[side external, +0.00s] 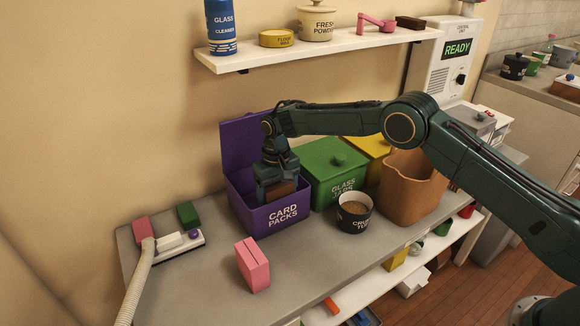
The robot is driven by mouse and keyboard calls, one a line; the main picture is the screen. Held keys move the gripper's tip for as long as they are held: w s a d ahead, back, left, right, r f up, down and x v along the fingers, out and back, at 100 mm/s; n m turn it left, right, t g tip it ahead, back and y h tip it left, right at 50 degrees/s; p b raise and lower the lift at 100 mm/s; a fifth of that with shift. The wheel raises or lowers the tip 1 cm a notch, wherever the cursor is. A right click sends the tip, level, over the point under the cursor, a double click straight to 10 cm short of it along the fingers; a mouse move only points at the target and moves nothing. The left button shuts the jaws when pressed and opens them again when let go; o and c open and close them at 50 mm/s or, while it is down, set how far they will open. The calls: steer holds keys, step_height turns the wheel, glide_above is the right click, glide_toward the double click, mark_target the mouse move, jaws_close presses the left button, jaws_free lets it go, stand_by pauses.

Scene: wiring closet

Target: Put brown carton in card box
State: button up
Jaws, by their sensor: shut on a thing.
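The card box is a purple bin (272,219) with "CARD PACKS" on its front and its lid (245,140) standing open at the back. My gripper (277,183) points down inside the mouth of this bin. It is shut on the brown carton (281,190), which shows as a small brown block between the fingers, around the height of the bin's front rim. The lower part of the carton is hidden by the bin's front wall. I cannot tell whether it touches the bin's floor.
A green bin (334,176) with a closed lid stands right of the purple bin, with a yellow bin (377,150) behind. A dark bowl (354,214) and a tall brown bin (411,190) stand further right. A pink carton (252,265) stands in front. A shelf (330,46) hangs above.

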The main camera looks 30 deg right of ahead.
mark_target(278, 203)
steer(key=shift+f, duration=1.75)
steer(key=shift+f, duration=0.4)
steer(key=o, duration=1)
steer(key=shift+r, duration=0.1)
step_height(278, 203, up, 14)
steer(key=shift+f, duration=0.15)
